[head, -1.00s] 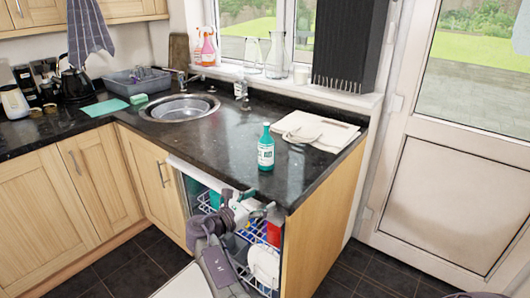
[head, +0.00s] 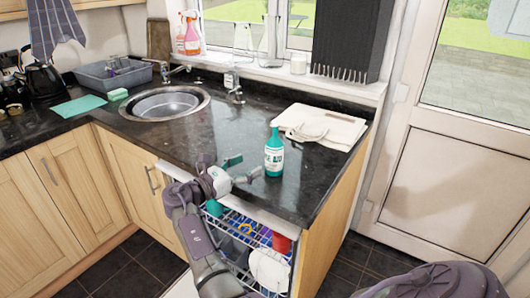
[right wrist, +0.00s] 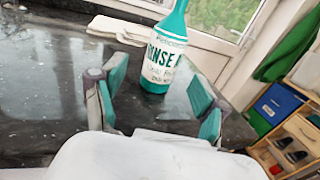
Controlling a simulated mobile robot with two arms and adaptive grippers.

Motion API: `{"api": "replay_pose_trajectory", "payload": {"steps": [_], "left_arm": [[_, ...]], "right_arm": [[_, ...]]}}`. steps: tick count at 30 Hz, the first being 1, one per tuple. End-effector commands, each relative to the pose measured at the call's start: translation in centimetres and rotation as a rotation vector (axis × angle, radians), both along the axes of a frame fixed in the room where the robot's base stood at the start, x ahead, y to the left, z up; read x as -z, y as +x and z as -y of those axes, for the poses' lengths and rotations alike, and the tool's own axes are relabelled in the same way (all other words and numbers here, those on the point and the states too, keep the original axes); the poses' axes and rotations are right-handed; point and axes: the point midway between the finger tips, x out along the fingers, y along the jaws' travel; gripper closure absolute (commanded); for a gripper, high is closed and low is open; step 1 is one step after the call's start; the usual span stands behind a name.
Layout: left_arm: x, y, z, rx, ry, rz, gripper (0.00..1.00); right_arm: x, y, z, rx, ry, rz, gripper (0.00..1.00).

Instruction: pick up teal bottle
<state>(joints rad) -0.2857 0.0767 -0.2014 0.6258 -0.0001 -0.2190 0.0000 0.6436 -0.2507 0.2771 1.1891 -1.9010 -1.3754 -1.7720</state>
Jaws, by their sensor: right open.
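The teal bottle (head: 274,155), with a white label, stands upright on the dark granite counter (head: 240,120) near its front edge. My right gripper (head: 244,168) is just left of the bottle at the counter's front edge, with its jaws open and empty. In the right wrist view the bottle (right wrist: 165,55) stands beyond the open fingers (right wrist: 158,92), roughly between them in the picture, and its top is cut off. I cannot tell that anything touches it. My left gripper is not in view.
A folded cream cloth (head: 322,127) lies behind the bottle. A round sink (head: 165,105) and grey dish tub (head: 112,76) are at the left. An open dishwasher rack (head: 240,245) holding dishes is below the counter edge.

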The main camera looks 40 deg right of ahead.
Motion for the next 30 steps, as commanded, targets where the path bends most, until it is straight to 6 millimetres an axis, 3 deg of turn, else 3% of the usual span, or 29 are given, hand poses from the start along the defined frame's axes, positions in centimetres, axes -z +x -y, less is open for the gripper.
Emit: {"api": "replay_pose_trajectory", "payload": {"steps": [6, 12, 17, 23, 30], "left_arm": [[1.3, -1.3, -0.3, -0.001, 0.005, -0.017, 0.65], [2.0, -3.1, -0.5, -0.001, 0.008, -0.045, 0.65], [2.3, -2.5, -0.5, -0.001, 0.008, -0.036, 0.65], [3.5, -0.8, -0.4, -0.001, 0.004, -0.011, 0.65], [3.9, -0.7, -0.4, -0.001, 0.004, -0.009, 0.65]], "right_arm": [[0.2, 0.1, 4.3, 0.004, -0.002, 0.002, 0.27], [0.1, 0.3, 7.0, 0.001, -0.001, 0.002, 0.27], [0.1, 0.3, 8.1, 0.002, -0.002, 0.001, 0.27], [0.3, 0.4, 11.2, 0.003, -0.001, 0.003, 0.27], [0.1, 0.5, 13.1, 0.001, 0.000, 0.001, 0.27]]}}
